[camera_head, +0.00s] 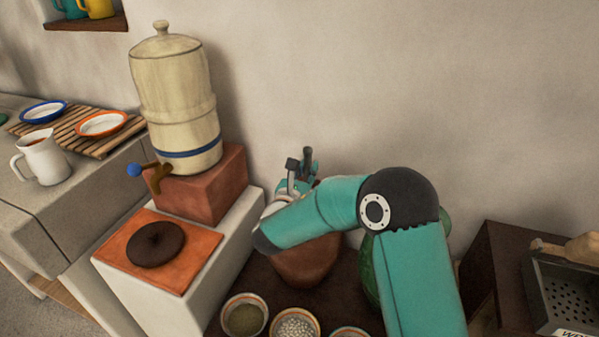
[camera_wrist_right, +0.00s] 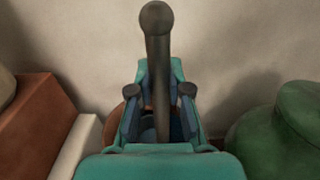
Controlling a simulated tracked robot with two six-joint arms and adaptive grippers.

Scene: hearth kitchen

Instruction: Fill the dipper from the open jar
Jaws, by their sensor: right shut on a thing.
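My right gripper (camera_head: 298,180) is over the terracotta jar (camera_head: 306,266) and is shut on the dark handle of the dipper (camera_head: 307,156). In the right wrist view the dipper's handle (camera_wrist_right: 157,65) stands upright between the fingers of my right gripper (camera_wrist_right: 160,98), with its rounded end at the top. The dipper's cup is hidden, and my arm covers the jar's mouth, so I cannot tell how deep the dipper is. A sliver of the jar shows behind the gripper in the wrist view. My left gripper is not in view.
A dark round lid (camera_head: 156,244) lies on an orange tile (camera_head: 117,243) at left. A cream water crock (camera_head: 176,105) with a tap stands behind it. Bowls (camera_head: 230,329) sit in front of the jar. A green jar (camera_head: 369,272) stands close on the right, partly behind my arm.

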